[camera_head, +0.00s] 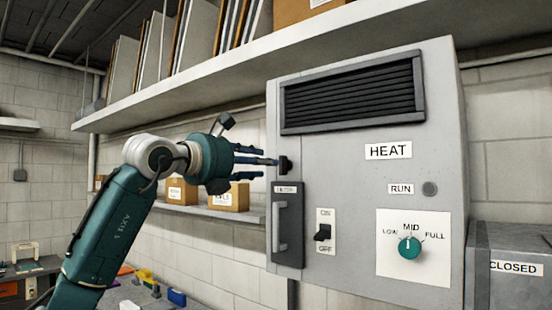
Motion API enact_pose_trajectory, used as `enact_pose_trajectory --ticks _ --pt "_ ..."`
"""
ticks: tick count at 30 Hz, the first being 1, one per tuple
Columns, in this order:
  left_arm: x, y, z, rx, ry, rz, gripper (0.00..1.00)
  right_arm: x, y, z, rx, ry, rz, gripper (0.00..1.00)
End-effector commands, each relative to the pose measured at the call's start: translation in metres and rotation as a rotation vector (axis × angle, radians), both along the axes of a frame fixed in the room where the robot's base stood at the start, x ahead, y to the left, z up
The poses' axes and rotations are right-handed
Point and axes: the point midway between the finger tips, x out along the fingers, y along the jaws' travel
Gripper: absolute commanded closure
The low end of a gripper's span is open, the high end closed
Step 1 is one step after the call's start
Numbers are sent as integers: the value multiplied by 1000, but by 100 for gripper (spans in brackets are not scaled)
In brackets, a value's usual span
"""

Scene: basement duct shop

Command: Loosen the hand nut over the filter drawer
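The hand nut (285,165) is a small black knob on the front of the grey heater cabinet, near its left edge. It sits just above the filter drawer (287,235), a dark grey narrow panel with a light vertical handle and a small label. My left gripper (270,162) comes in from the left and points at the nut. Its dark teal fingers are spread apart, and nothing shows between them. The middle fingertip is very close to the nut; I cannot tell whether it touches. My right gripper is not in view.
The cabinet (350,165) also carries an ON/OFF switch (323,232), a LOW-MID-FULL dial (409,247), a round RUN indicator (429,189) and a dark vent (352,92). A shelf (250,62) runs overhead. A grey box labelled CLOSED (512,268) stands at right.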

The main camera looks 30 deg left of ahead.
Motion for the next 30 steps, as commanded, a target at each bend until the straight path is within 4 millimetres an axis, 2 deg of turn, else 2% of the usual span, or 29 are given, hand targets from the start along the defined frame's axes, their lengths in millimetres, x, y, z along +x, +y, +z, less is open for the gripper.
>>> enact_pose_trajectory --ticks 1,3,9,15,22,23,27,28,30 --pt "12 -1 4 -1 5 -1 65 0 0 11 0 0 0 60" --pt "25 -2 5 -1 4 -2 65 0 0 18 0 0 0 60" --pt "53 -4 3 0 1 -2 65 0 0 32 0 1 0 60" --pt "64 -6 0 0 0 -3 65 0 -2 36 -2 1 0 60" --pt "64 -6 0 0 -1 -2 65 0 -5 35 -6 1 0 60" --pt "64 -6 0 0 -1 -2 69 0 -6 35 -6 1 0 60" --pt "64 -6 0 0 -1 -2 96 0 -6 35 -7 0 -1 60" --pt "64 -6 0 0 -1 -2 100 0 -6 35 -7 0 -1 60" --pt "64 -6 0 0 -1 -2 100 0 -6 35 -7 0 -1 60"
